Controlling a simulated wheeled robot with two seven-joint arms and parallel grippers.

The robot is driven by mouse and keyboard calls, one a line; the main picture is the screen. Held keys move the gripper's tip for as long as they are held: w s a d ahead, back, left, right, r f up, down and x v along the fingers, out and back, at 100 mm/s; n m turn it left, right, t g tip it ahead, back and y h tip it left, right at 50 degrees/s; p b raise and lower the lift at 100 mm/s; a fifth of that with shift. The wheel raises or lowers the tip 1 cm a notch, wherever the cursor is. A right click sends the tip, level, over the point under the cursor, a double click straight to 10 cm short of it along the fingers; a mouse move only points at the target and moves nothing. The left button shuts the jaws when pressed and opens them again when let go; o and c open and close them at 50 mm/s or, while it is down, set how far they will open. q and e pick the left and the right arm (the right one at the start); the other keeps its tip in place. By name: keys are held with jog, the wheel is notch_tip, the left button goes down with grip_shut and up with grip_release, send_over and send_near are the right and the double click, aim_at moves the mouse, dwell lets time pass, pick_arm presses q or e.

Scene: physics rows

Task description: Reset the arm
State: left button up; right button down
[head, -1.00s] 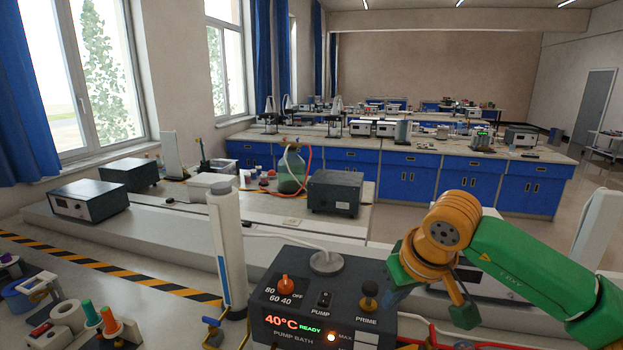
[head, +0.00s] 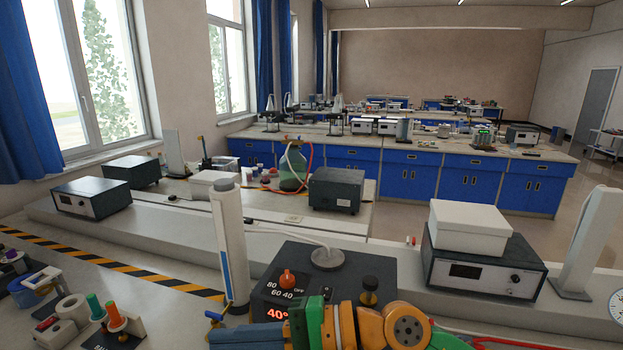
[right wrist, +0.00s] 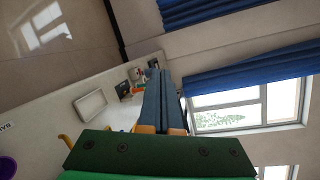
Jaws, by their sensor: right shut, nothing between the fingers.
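My right gripper (head: 258,335) is low in the head view, in front of the pump bath. Its blue fingers point left and lie together with nothing between them. In the right wrist view the two blue fingers (right wrist: 162,100) also lie side by side, empty. The dark pump bath (head: 330,264) with its orange knob stands just beyond the gripper. My left gripper does not show.
A white cylinder (head: 231,245) stands upright left of the pump bath. A grey instrument with a white box (head: 468,226) on it sits at the right.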

jog(key=w+d+r+m+t+y, duration=0.1)
jog(key=w+d+r+m+t, duration=0.2)
jog(key=m+t, duration=0.65)
jog(key=w+d+r+m+t+y, duration=0.25)
jog(key=r+m+t, duration=0.2)
jog(key=m, duration=1.05)
jog(key=w+d+f+m+t+h, duration=0.1)
jog(key=d+f+m+h, duration=0.8)
jog(key=m, duration=0.5)
jog(key=w+d+f+m+h, duration=0.1)
jog(key=d+f+m+h, duration=0.6)
jog(key=f+m+h, duration=0.5)
jog(key=s+d+f+m+g+y, duration=0.1)
jog(key=s+d+f+m+g, duration=0.2)
jog(key=s+f+m+g, duration=0.6)
jog(key=s+d+f+m+g+y, duration=0.1)
jog(key=s+d+f+m+g, duration=0.3)
jog(key=s+f, duration=0.6)
jog(key=s+a+f+m+b, duration=0.1)
jog(key=s+f+b, duration=0.1)
jog(key=f, duration=0.6)
jog(key=s+a+f+b, duration=0.1)
jog(key=s+f, duration=0.1)
jog(key=f, duration=0.7)
jog(key=s+d+f+g+b, duration=0.1)
jog(key=s+d+f+b, duration=0.1)
jog(key=s+f, duration=1)
jog(key=shift+s+d+f+g+h+b, duration=0.15)
jog(key=shift+s+f+g+h+b, duration=0.2)
jog(key=shift+f, duration=0.5)
